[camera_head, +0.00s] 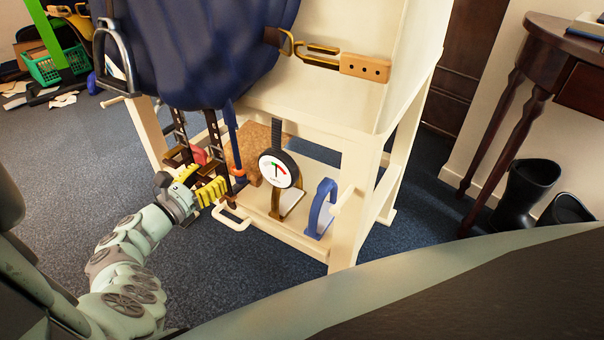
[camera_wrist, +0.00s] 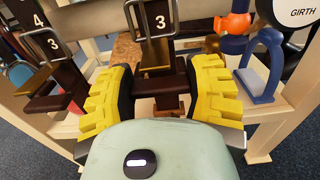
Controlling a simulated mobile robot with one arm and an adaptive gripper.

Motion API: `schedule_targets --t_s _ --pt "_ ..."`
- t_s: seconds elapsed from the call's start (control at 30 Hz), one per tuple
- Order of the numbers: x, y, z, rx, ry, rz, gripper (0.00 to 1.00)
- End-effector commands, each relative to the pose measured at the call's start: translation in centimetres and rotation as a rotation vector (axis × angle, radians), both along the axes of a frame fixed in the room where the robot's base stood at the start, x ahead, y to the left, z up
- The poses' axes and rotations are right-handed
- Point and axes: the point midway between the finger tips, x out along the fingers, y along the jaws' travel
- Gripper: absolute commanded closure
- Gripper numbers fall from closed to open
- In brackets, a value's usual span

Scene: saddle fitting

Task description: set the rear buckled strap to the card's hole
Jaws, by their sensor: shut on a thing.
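The blue saddle (camera_head: 205,55) sits on a cream stand. Two dark straps with rows of holes hang below it, a left strap (camera_head: 180,128) and a right strap (camera_head: 212,130). My gripper (camera_head: 216,188) is low by the straps. In the wrist view its yellow fingers (camera_wrist: 165,88) are shut on the dark brown strap piece (camera_wrist: 165,68) below the centre plate. I cannot tell which hole is engaged; no separate card is identifiable.
A round gauge (camera_head: 277,170), marked GIRTH in the wrist view, and a blue arched piece (camera_head: 322,207) stand on the stand's shelf (camera_head: 285,232). A dark table (camera_head: 530,60) and boots (camera_head: 525,190) are at right.

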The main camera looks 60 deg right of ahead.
Motion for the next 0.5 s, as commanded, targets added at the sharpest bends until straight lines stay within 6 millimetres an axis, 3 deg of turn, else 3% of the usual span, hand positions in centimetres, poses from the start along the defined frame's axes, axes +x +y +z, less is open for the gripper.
schedule_targets --t_s 0.3,0.33,0.5 --pt "0.03 -0.01 0.37 -0.006 -0.002 -0.001 0.90" --pt "0.03 -0.01 0.38 -0.007 -0.002 -0.001 0.41" --pt "0.02 0.00 0.32 -0.005 -0.002 0.000 0.23"
